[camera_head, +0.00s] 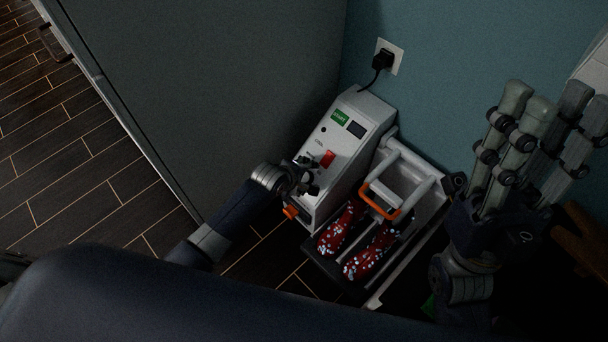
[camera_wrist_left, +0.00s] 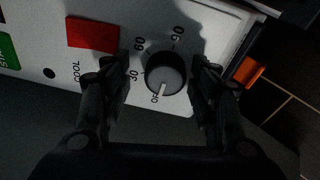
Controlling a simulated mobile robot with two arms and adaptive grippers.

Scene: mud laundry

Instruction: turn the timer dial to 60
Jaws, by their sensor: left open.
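The timer dial (camera_wrist_left: 165,75) is a round dark knob with a grey face, on the white panel of a boot-dryer-like machine (camera_head: 349,150). Its white pointer line points toward OFF; the marks 30, 60 and 90 run around it. My left gripper (camera_wrist_left: 166,84) is open, with one finger on each side of the dial in the left wrist view. I cannot tell whether the fingers touch it. In the head view my left gripper (camera_head: 308,178) covers the dial. My right gripper (camera_head: 545,115) is raised at the right, away from the panel.
The panel has a red switch (camera_head: 328,157) and a green START button (camera_head: 339,117). An orange part (camera_head: 290,211) sticks out at its lower end. Red spotted boots (camera_head: 370,252) sit on the rack beside it. A grey wall or cabinet side (camera_head: 220,80) stands close on the left.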

